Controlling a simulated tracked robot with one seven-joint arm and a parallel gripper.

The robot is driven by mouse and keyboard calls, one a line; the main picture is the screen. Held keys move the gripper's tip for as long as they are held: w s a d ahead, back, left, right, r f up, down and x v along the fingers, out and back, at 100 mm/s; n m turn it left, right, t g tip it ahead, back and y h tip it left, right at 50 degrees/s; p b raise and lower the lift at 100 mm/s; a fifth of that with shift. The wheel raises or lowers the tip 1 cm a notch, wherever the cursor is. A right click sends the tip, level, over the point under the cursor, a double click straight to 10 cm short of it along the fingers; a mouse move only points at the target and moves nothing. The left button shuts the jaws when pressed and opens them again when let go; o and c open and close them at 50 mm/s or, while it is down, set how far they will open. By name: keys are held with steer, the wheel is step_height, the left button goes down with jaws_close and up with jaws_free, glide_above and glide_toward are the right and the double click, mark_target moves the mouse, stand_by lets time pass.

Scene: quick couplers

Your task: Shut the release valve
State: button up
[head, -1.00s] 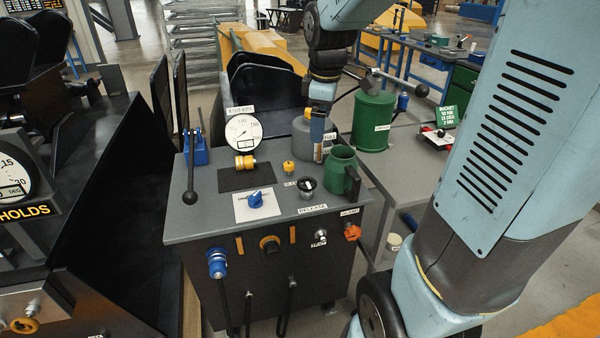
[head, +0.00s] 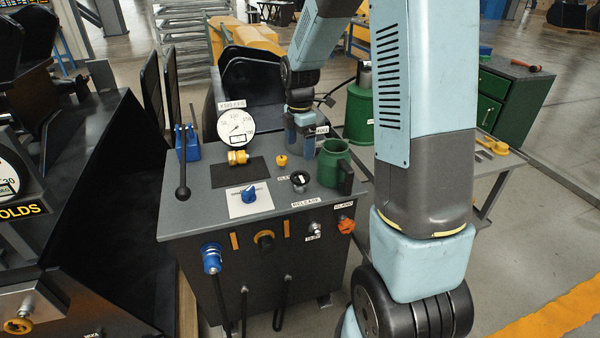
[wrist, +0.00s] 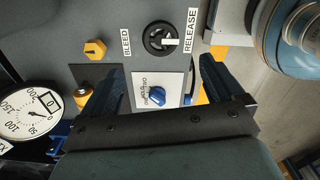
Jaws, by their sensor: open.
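The release valve (head: 300,182) is a round black knob with a pale bar handle on the grey console top, behind the RELEASE label. It also shows in the wrist view (wrist: 160,40), between the BLEED and RELEASE labels. My gripper (head: 304,142) hangs above the back of the console, behind the release valve and apart from it. In the wrist view my gripper (wrist: 162,80) is open and empty, with the release valve showing beyond and between its two fingers.
A green mug (head: 333,163) stands close to the right of the valve. A small yellow bleed knob (head: 281,161) is to its left, and a blue selector knob (head: 249,193) is on a white plate. A round gauge (head: 236,127) and black lever (head: 183,193) stand farther left.

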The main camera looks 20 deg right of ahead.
mark_target(300, 175)
step_height(300, 175, down, 10)
steer(key=shift+f, duration=0.25)
steer(key=shift+c, duration=0.2)
steer(key=c, duration=1)
